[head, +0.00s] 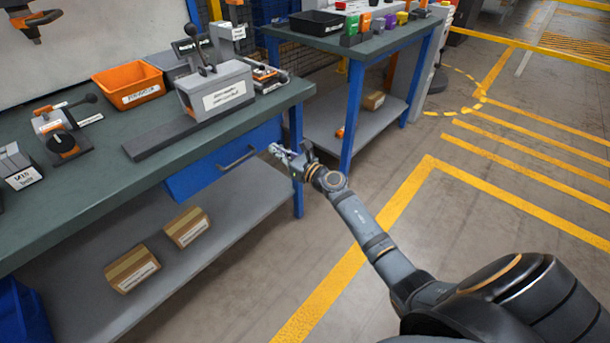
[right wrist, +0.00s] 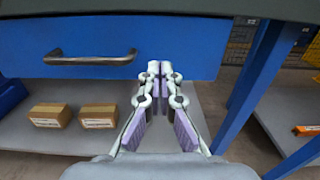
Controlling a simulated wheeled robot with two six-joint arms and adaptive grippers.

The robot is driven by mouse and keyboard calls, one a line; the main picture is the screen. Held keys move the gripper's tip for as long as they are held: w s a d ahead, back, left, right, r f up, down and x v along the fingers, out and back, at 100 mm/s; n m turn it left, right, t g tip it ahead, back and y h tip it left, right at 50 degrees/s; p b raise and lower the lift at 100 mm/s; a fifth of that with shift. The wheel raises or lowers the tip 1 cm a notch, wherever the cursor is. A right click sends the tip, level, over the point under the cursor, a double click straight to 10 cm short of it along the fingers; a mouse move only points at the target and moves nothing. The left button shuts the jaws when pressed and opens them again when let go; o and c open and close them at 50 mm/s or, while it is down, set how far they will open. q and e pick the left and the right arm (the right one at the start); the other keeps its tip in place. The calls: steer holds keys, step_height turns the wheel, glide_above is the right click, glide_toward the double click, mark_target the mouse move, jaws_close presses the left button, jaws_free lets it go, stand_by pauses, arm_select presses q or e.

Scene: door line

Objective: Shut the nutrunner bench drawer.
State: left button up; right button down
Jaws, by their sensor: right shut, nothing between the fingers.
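The blue drawer (head: 207,173) is under the green top of the bench (head: 110,180), with a grey bar handle (head: 238,159) on its front. Its front lies close below the bench top's edge; I cannot tell whether a small gap remains. In the right wrist view the drawer front (right wrist: 200,45) fills the upper part, with the handle (right wrist: 90,59) at left. My right gripper (head: 273,149) is shut and empty. Its fingertips (right wrist: 160,68) point at the drawer front, right of the handle; contact is unclear. My left gripper is out of view.
A lower shelf (head: 215,225) holds two cardboard boxes (head: 132,268) (head: 186,227). A blue bench leg (head: 297,165) stands close to my right gripper. A second bench (head: 375,45) is behind. Floor with yellow lines (head: 400,203) is clear at right.

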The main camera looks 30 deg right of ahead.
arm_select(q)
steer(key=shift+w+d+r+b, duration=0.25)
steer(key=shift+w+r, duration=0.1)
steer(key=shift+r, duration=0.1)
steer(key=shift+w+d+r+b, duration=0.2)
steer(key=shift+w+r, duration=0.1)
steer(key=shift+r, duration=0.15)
arm_select(e)
steer(key=v, duration=0.8)
steer(key=shift+d+f, duration=0.15)
steer(key=shift+d, duration=0.1)
